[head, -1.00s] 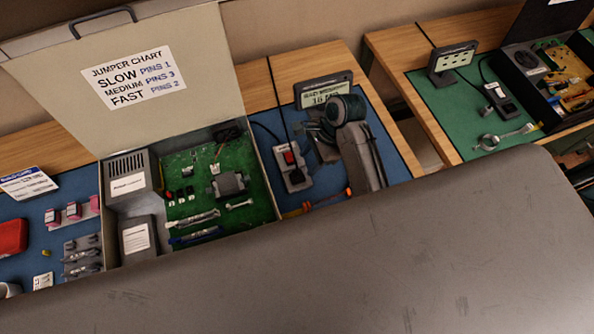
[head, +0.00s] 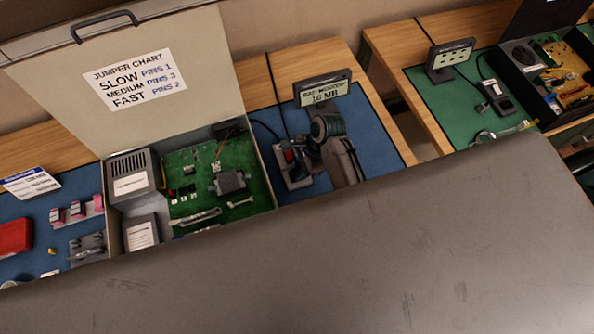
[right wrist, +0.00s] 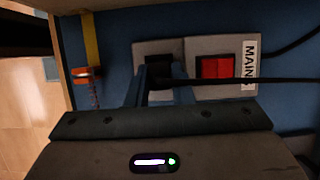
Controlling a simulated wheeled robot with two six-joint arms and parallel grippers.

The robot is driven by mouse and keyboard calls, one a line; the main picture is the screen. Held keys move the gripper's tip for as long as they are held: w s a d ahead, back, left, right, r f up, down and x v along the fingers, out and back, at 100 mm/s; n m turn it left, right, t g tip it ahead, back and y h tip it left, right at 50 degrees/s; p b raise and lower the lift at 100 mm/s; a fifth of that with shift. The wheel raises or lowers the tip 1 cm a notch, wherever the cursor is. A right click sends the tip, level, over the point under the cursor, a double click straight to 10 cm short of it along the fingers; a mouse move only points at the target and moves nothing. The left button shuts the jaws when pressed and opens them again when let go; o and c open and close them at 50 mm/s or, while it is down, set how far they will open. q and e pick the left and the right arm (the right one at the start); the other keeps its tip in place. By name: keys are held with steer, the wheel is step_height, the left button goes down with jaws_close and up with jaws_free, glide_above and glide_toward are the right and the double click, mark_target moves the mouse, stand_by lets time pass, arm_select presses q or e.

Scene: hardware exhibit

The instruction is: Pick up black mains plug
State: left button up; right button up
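The black mains plug (right wrist: 160,68) sits in the left half of a grey socket plate (right wrist: 140,48) in the right wrist view. A red switch (right wrist: 214,68) and a MAINS label are on the plate's right half. My right gripper (right wrist: 160,88) has its fingers apart, one on each side of the plug; I cannot tell whether they touch it. In the head view the right gripper (head: 306,152) is over the socket unit (head: 290,178), and it hides the plug. My left gripper is not in view.
An open case (head: 190,85) with a jumper chart and green circuit board stands left of the socket. A small display sign (head: 323,92) stands behind. An orange-handled tool (right wrist: 87,74) lies left of the socket.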

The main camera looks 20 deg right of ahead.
steer(key=shift+c, duration=1)
step_height(320, 180, up, 9)
steer(key=shift+f+b, duration=0.1)
steer(key=shift+b, duration=1.15)
steer(key=shift+r, duration=0.7)
steer(key=shift+d+f, duration=0.1)
